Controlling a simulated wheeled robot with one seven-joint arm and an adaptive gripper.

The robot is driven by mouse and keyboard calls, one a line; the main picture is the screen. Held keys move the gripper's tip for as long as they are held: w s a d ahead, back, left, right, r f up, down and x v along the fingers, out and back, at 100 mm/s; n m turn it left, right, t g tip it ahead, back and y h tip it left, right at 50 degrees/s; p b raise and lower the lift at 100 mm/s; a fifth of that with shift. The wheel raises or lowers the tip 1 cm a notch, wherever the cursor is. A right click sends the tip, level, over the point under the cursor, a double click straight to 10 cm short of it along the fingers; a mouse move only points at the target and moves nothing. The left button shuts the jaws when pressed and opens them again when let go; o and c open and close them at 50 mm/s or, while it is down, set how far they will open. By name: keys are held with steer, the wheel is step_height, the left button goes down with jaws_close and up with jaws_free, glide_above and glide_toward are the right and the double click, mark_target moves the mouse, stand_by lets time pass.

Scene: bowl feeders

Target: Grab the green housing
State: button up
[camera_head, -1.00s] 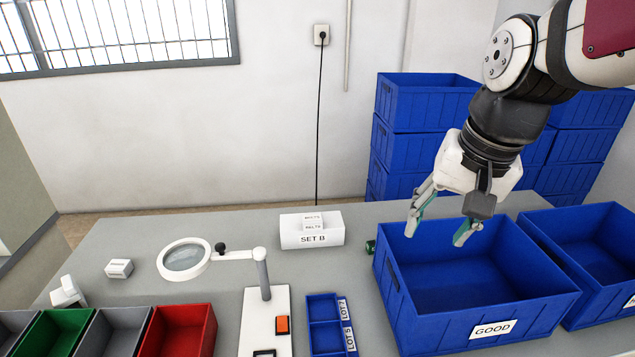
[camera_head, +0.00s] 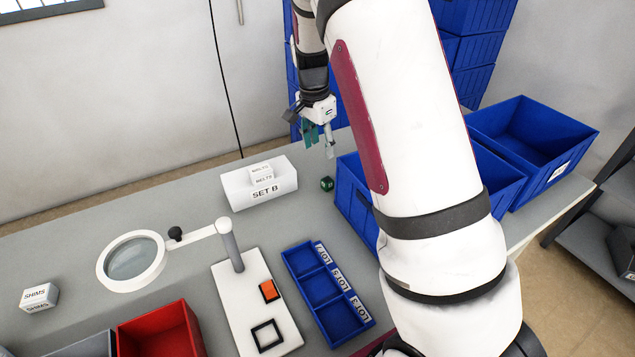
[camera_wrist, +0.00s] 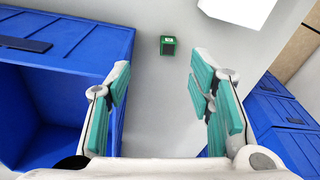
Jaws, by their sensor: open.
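The green housing (camera_head: 327,184) is a small dark green block on the grey table, between the white SET B box and the blue GOOD bin. My gripper (camera_head: 320,140) is above the far part of the table, behind the housing in the head view. In the wrist view my gripper (camera_wrist: 165,95) has its two teal-padded fingers spread wide with nothing between them. The housing lies beyond the fingertips, apart from them.
The blue GOOD bin (camera_head: 352,200) stands close beside the housing, partly hidden by my arm. The white SET B box (camera_head: 240,190) stands on the other side. A magnifier stand (camera_head: 230,245) and blue lot tray (camera_head: 325,292) are nearer. Stacked blue bins (camera_wrist: 285,125) stand behind the table.

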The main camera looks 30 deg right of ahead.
steer(key=shift+w+f, duration=0.65)
steer(key=shift+f, duration=0.15)
glide_above(327, 180)
steer(key=shift+m, duration=0.4)
steer(key=f, duration=0.9)
steer(key=shift+s+a+f, duration=0.2)
steer(key=shift+s+a, duration=0.1)
steer(key=shift+w+d+f, duration=0.15)
steer(key=shift+d+f, duration=0.05)
steer(key=shift+f, duration=1.2)
steer(key=shift+w+d+f, duration=0.15)
steer(key=shift+f, duration=1.25)
steer(key=shift+c, duration=0.5)
steer(key=c, duration=1)
